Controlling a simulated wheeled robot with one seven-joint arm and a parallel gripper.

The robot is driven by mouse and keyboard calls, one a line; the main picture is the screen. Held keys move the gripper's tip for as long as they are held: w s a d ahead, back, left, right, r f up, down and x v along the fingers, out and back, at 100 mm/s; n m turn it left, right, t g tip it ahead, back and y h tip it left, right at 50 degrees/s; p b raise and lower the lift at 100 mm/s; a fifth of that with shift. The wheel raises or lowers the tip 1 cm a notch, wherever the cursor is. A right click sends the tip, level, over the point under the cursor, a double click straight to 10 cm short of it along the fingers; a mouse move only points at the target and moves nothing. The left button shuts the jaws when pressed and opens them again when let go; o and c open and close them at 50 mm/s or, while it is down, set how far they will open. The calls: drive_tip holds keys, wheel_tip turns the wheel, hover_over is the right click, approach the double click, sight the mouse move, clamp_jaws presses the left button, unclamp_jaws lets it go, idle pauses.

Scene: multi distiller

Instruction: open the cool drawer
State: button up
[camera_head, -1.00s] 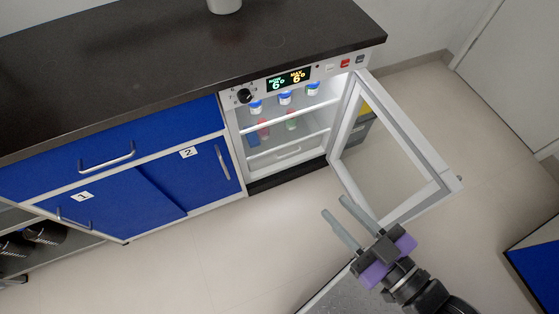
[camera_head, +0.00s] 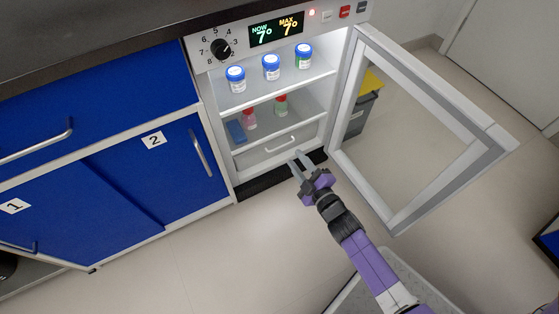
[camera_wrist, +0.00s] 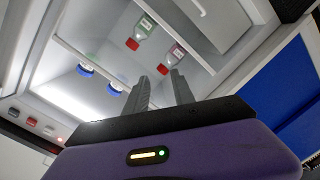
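The cool drawer (camera_head: 280,149) is a white drawer with a small handle (camera_head: 278,146) at the bottom of the open fridge (camera_head: 268,105). It looks closed. In the wrist view the drawer front (camera_wrist: 222,30) and part of its handle (camera_wrist: 198,6) show at the top, upside down. My gripper (camera_head: 299,158) is just in front of and below the drawer at the fridge opening, its fingers apart and nothing between them. The fingers also show in the wrist view (camera_wrist: 158,85), pointing into the fridge. I cannot tell any contact with the handle.
The glass fridge door (camera_head: 425,130) stands open to the right. Several blue-capped jars (camera_head: 271,67) stand on the upper shelf; bottles with red (camera_head: 249,118) and green (camera_head: 281,104) contents are below. Blue cabinets (camera_head: 150,180) are on the left. A yellow-lidded bin (camera_head: 366,100) stands behind the door.

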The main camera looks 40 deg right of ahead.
drive_tip(key=w+d+f+n+g+b, duration=0.1)
drive_tip(key=w+d+f+n+b, duration=0.25)
drive_tip(key=f, duration=0.45)
drive_tip(key=w+d+f+n+b, duration=0.2)
drive_tip(key=w+f+n, duration=0.25)
drive_tip(key=f, duration=0.25)
drive_tip(key=b+x, duration=0.3)
drive_tip(key=x, duration=0.4)
drive_tip(key=shift+w+a+f+m+y, duration=0.3)
drive_tip(key=shift+w+y, duration=0.05)
drive_tip(key=shift+y, duration=0.05)
clamp_jaws()
